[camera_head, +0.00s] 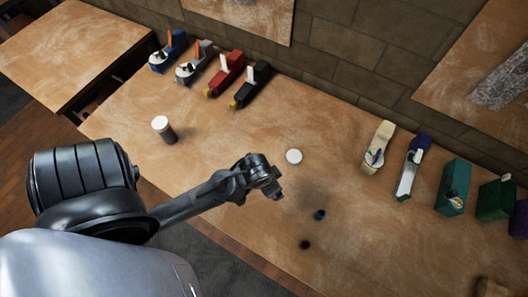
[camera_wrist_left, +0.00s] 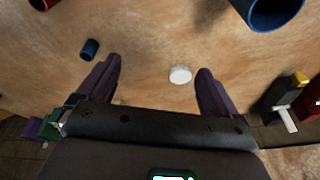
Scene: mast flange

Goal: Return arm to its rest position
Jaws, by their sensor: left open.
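My left arm comes in from the lower left in the head view, and its gripper (camera_head: 274,190) is above the middle of the table. In the left wrist view the gripper (camera_wrist_left: 158,72) has its two dark fingers wide apart with nothing held between them. A white disc (camera_head: 294,156) lies on the table near the gripper. It also shows beyond the gap between the fingers in the left wrist view (camera_wrist_left: 180,75), nearer the right finger. My right gripper is in neither view.
A small blue cylinder (camera_head: 319,214) and a dark round piece (camera_head: 305,244) are on the wooden table (camera_head: 230,145). A white-topped can (camera_head: 164,129) stands left. Coloured tools, including a red one (camera_head: 225,73) and a teal block (camera_head: 453,187), line the back by the wall.

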